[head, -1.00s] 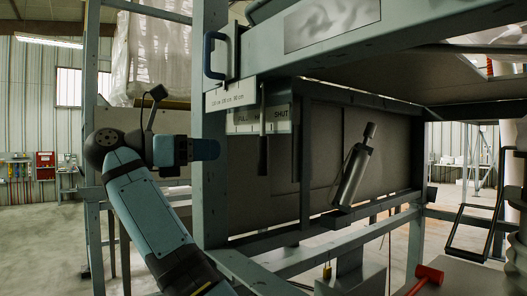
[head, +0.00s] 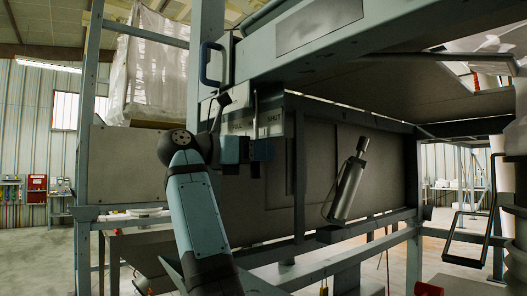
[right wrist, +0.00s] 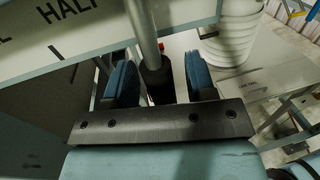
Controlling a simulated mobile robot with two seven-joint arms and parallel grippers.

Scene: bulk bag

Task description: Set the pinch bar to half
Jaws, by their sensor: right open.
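The pinch bar (right wrist: 143,22) is a grey rod with a black grip (right wrist: 155,75), hanging in front of a pale scale plate (right wrist: 95,25). In the right wrist view the rod crosses the plate to the right of the word HALF and its tick. In the head view the plate (head: 272,118) shows FULL at left and SHUT at right; the grip is mostly hidden by my gripper. My right gripper (head: 252,152) is at the grip. Its two blue fingers (right wrist: 161,80) stand open on either side of the grip; contact cannot be told. My left gripper is out of view.
A blue handle (head: 210,64) and a frame post (head: 206,25) stand close above and left of my gripper. A grey cylinder (head: 348,188) leans on the frame at right. A red tool head (head: 428,289) shows at lower right. A wrapped bulk bag (head: 160,65) is at upper left.

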